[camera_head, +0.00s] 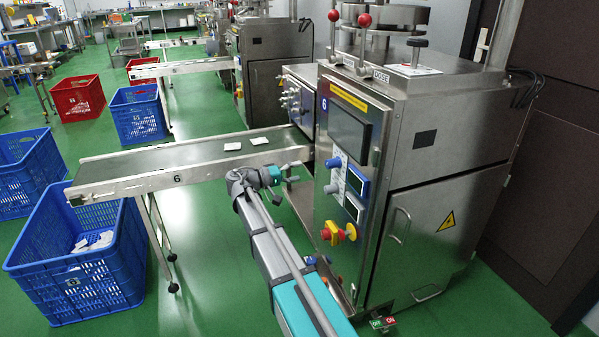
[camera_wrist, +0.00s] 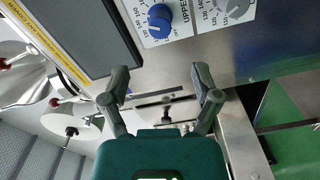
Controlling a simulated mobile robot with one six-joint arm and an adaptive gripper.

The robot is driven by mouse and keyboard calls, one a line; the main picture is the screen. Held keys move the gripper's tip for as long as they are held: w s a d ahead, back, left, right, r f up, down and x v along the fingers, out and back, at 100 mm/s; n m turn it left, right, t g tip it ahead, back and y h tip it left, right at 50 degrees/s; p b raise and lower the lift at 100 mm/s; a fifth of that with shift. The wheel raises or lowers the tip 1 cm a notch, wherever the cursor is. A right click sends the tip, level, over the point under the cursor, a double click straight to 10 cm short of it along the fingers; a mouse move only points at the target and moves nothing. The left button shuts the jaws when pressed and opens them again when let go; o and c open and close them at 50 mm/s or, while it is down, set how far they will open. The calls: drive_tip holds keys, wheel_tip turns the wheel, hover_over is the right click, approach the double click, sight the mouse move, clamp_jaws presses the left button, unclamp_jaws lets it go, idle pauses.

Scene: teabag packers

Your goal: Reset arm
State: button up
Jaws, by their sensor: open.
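My gripper (camera_wrist: 163,88) is open and empty in the wrist view, its two dark fingers spread in front of the steel machine (camera_wrist: 215,60). A blue knob (camera_wrist: 159,20) and a grey knob (camera_wrist: 235,8) on the panel lie above and beyond the fingers, apart from them. In the head view my arm reaches from the bottom centre up to the conveyor's near edge.
The conveyor (camera_head: 165,157) carries a few white packets (camera_head: 258,141). A blue crate (camera_head: 75,272) with white packets inside stands under its left end. The machine (camera_head: 428,172) with its red and yellow stop button (camera_head: 336,233) stands right of my arm. Green floor is open at lower centre.

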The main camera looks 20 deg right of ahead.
idle(0.3)
drive_tip(key=s+f+n+y, duration=0.1)
drive_tip(key=s+f+y, duration=0.8)
drive_tip(key=s+f, duration=0.4)
drive_tip(key=s+a+f+n+y, duration=0.1)
drive_tip(key=s+a+f+y, duration=0.2)
drive_tip(key=s+a+y, duration=0.25)
drive_tip(key=s+a+f+n+y, duration=0.1)
drive_tip(key=s+a+f+y, duration=0.3)
drive_tip(key=s, duration=0.3)
wheel_tip(320, 180, up, 37)
drive_tip(key=a+p, duration=0.1)
drive_tip(key=p, duration=3.4)
drive_tip(key=shift+w+g+p, duration=0.15)
drive_tip(key=shift+g+p, duration=0.15)
drive_tip(key=shift+p, duration=0.05)
drive_tip(key=shift+h, duration=0.25)
